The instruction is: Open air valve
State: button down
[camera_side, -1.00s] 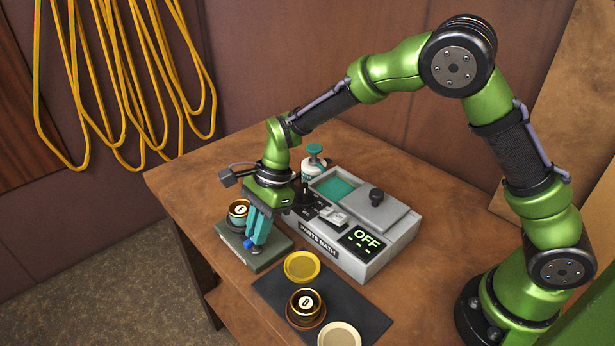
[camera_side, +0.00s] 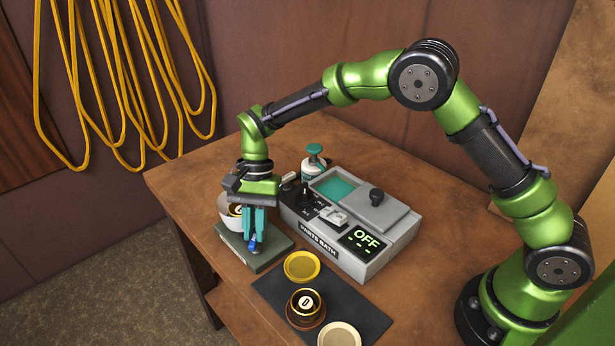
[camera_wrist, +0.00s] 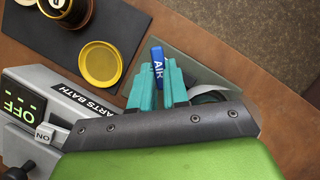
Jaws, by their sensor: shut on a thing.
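The air valve's blue handle (camera_wrist: 158,68), marked "AIR", sits between the teal fingers of my gripper (camera_wrist: 160,85) in the wrist view. In the side view the blue handle (camera_side: 253,243) shows just below the fingertips of my gripper (camera_side: 254,236), at the front of a grey-green base plate (camera_side: 268,258). My gripper points down and is shut on the handle. A white cup-like holder (camera_side: 228,212) with a gold-rimmed part stands on the plate behind the fingers and is partly hidden by them.
The grey parts bath (camera_side: 385,240), its display reading OFF, stands close to the right. A teal-topped bottle (camera_side: 315,160) is behind it. A dark mat (camera_side: 268,286) in front holds a yellow dish (camera_side: 302,266), a dark gold-rimmed jar (camera_side: 306,306) and a cream dish (camera_side: 339,335).

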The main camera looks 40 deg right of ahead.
jog(key=n, duration=0.2)
jog(key=n+h, duration=0.1)
jog(key=n+g, duration=0.1)
jog(key=n, duration=0.1)
jog(key=shift+w+a+n+h, duration=0.2)
jog(key=shift+a+n+h, duration=0.1)
jog(key=shift+h, duration=0.1)
jog(key=shift+a+n+g+h, duration=0.15)
jog(key=shift+n+h, duration=0.3)
jog(key=shift+n, duration=0.65)
jog(key=shift+d+n+g+h, duration=0.15)
jog(key=shift+n+h, duration=0.3)
jog(key=shift+n, duration=0.65)
jog(key=shift+a, duration=0.15)
jog(key=c, duration=1.1)
grip_release()
jog(key=shift+v, duration=3.8)
jog(key=shift+w, duration=0.1)
